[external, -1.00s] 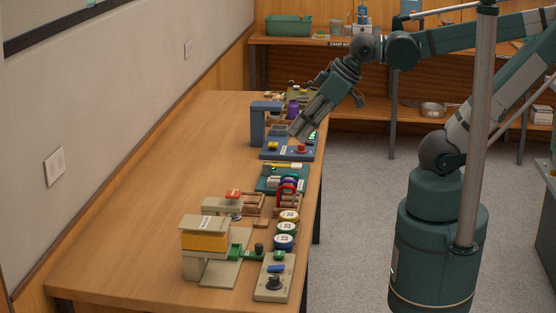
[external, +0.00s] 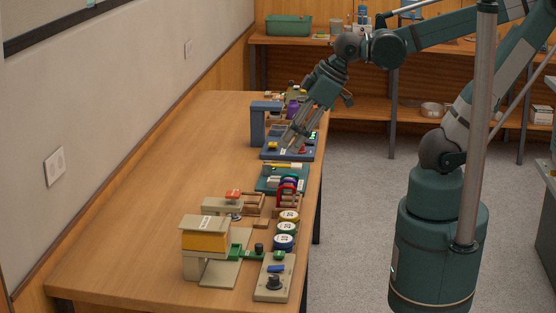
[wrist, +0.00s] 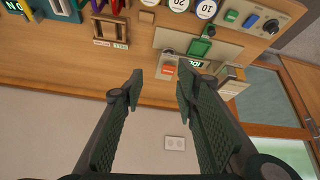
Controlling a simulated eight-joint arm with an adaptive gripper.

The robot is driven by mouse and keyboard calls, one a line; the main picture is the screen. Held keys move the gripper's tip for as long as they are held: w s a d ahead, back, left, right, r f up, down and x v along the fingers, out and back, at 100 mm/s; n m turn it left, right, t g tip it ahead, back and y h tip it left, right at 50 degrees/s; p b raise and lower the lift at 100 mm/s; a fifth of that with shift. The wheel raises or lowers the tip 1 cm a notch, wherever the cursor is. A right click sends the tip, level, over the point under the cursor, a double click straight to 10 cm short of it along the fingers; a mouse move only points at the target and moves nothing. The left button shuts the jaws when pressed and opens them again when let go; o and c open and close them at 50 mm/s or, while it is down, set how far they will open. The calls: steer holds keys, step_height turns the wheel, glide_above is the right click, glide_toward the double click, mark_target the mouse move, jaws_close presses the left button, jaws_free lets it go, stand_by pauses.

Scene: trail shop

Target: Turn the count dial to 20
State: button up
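No dial marked "count" can be read in either view. A dark knob (external: 274,282) sits on a beige panel (external: 262,293) at the near end of the bench; it also shows at the upper right of the wrist view (wrist: 271,26). A blue arched device (external: 258,127) with red and yellow parts stands farther back; I cannot tell whether it carries a dial. My gripper (external: 291,144) points steeply down over this device in the external view. In the wrist view its fingers (wrist: 159,85) are spread, with nothing between them.
Round discs marked with numbers, including a blue-rimmed one (external: 284,242), line the bench's right side. A beige and yellow press (external: 205,236) stands near the front. A teal tray (external: 270,185) lies before the blue device. The bench's left half (external: 140,220) is clear.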

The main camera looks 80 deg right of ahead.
steer(key=w+a+f+n+g+p, duration=0.1)
steer(key=w+a+f+n+g, duration=0.2)
steer(key=a, duration=0.5)
steer(key=w+a+f+n+p, duration=0.1)
steer(key=a+f+n, duration=0.25)
steer(key=a, duration=0.45)
steer(key=n+g+p, duration=0.1)
steer(key=n+g, duration=0.2)
steer(key=n, duration=0.4)
glide_toward(275, 276)
steer(key=shift+w+d+f+h, duration=0.1)
steer(key=shift+w+d+h, duration=0.1)
steer(key=shift+w+h, duration=0.1)
steer(key=shift+s+a+f+n, duration=0.25)
steer(key=shift+a+f, duration=0.15)
steer(key=shift+a, duration=0.1)
steer(key=shift+f, duration=0.15)
steer(key=shift+w+f+b, duration=0.1)
steer(key=shift+f+b, duration=0.2)
steer(key=shift+f, duration=3.45)
steer(key=c, duration=0.9)
